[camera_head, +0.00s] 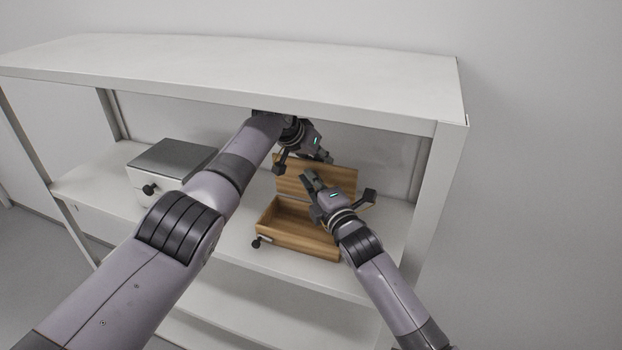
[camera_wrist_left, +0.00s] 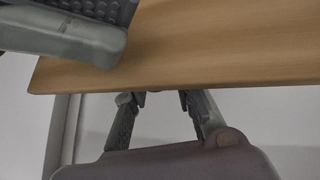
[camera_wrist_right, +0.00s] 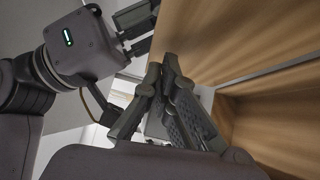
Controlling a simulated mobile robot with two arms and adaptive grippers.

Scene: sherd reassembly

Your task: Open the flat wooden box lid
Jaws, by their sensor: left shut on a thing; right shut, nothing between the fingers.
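The wooden box (camera_head: 297,232) stands on the white shelf, its inside visible. Its flat lid (camera_head: 290,182) is raised, tilted up at the back of the box. My left gripper (camera_head: 303,160) is at the lid's upper edge. In the left wrist view its fingers (camera_wrist_left: 160,96) are shut on the edge of the lid (camera_wrist_left: 215,45). My right gripper (camera_head: 309,181) is in front of the lid, above the box. In the right wrist view its fingers (camera_wrist_right: 167,72) are shut and empty, beside the lid (camera_wrist_right: 225,45). The right arm hides the box's right part.
A white box with a grey top (camera_head: 172,158) and dark knob stands left on the same shelf. A dark knob (camera_head: 260,241) shows at the wooden box's front left. The upper shelf board (camera_head: 250,75) hangs close above my left gripper. The right upright (camera_head: 437,185) bounds the shelf.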

